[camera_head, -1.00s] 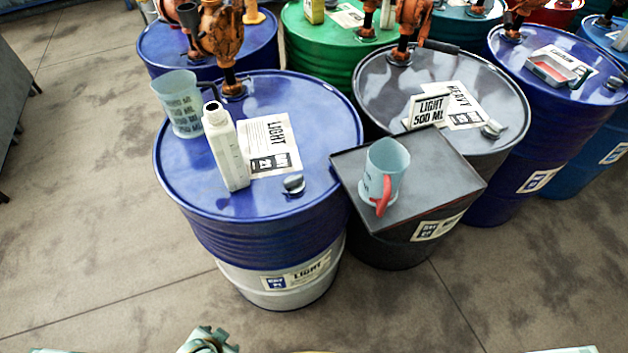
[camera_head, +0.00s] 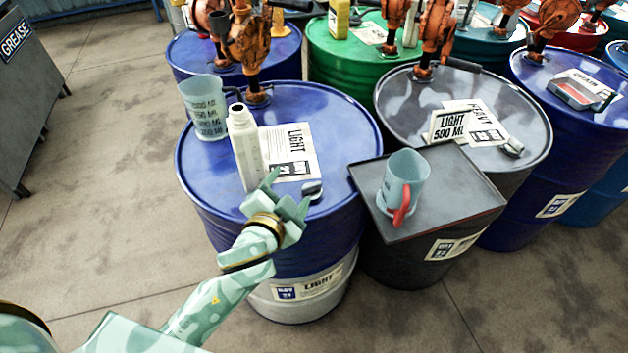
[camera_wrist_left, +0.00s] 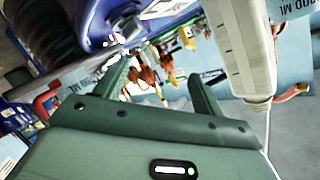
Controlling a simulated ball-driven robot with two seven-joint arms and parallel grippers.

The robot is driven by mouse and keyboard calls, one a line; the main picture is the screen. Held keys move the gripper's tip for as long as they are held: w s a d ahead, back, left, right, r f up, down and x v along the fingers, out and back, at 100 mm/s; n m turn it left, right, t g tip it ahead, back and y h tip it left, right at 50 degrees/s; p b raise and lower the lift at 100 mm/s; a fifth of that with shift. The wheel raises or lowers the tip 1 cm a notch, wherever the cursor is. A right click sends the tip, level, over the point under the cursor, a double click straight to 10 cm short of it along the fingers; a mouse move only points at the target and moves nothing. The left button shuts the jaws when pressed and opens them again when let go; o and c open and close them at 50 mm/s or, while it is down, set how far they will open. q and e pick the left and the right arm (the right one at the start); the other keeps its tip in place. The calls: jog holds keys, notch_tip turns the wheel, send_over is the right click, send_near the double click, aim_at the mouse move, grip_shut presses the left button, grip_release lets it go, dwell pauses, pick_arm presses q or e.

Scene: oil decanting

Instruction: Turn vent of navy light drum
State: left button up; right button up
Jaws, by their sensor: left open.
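The navy light drum (camera_head: 340,120) stands at center left in the head view, with a LIGHT label on top. Its small grey vent (camera_head: 313,187) sits near the front right of the lid. My left gripper (camera_head: 288,190) is open and empty at the lid's front edge, its fingers just left of the vent in the picture. I cannot tell whether they touch it. In the left wrist view the open fingers (camera_wrist_left: 157,72) show, with a dark and silver knob, likely the vent (camera_wrist_left: 124,22), beyond them on blue metal (camera_wrist_left: 92,20). My right gripper is not in view.
A white bottle (camera_head: 244,155) stands on the lid close to the left gripper. A clear measuring jug (camera_head: 205,108) and an orange pump (camera_head: 248,45) are behind it. A red-handled jug (camera_head: 408,175) stands on a dark tray (camera_head: 455,205) at right.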

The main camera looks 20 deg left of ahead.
pick_arm(q)
jog(key=w+d+r+m+h, duration=0.3)
jog(key=d+r+m+h, duration=1)
jog(key=d+r+h, duration=0.6)
jog(key=s+d+f+m+g+h, duration=0.1)
jog(key=s+d+m+g, duration=0.2)
jog(key=d+m+g, duration=0.4)
jog(key=g+y, duration=0.8)
jog(key=y, duration=1.2)
send_over(311, 184)
notch_tip(311, 184, down, 8)
jog(key=shift+n, duration=0.3)
notch_tip(311, 184, down, 16)
jog(key=b, duration=0.3)
jog(key=shift+r, duration=0.2)
